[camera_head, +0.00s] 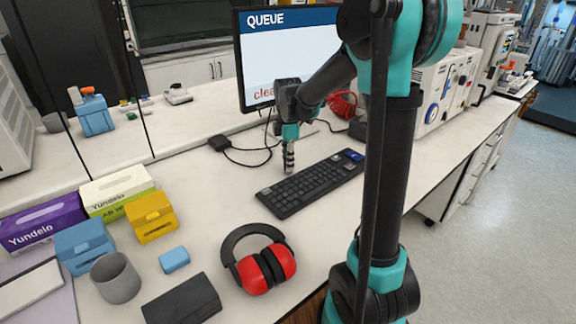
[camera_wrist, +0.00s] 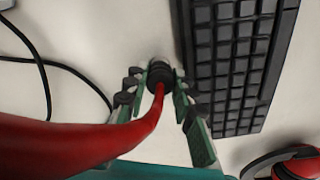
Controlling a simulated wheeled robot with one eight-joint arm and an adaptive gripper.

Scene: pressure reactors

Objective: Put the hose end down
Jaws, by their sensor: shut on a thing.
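My gripper (camera_wrist: 158,95) is shut on the hose end (camera_wrist: 160,74), a dark ribbed fitting on a red hose (camera_wrist: 60,142). In the wrist view the hose runs from the fitting toward the lower left, close to the camera. In the head view my gripper (camera_head: 289,158) points down just left of the black keyboard (camera_head: 312,184), low over the white bench top. I cannot tell whether the hose end touches the bench. The red hose (camera_head: 343,105) also shows behind my arm, by the monitor, in the head view.
The keyboard (camera_wrist: 232,62) lies close beside my gripper on the right. A black cable (camera_head: 250,156) and a small black box (camera_head: 219,142) lie to the left. Red ear muffs (camera_head: 266,268) lie nearer. The monitor (camera_head: 288,60) stands behind. Bare bench (camera_head: 215,200) lies left of the keyboard.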

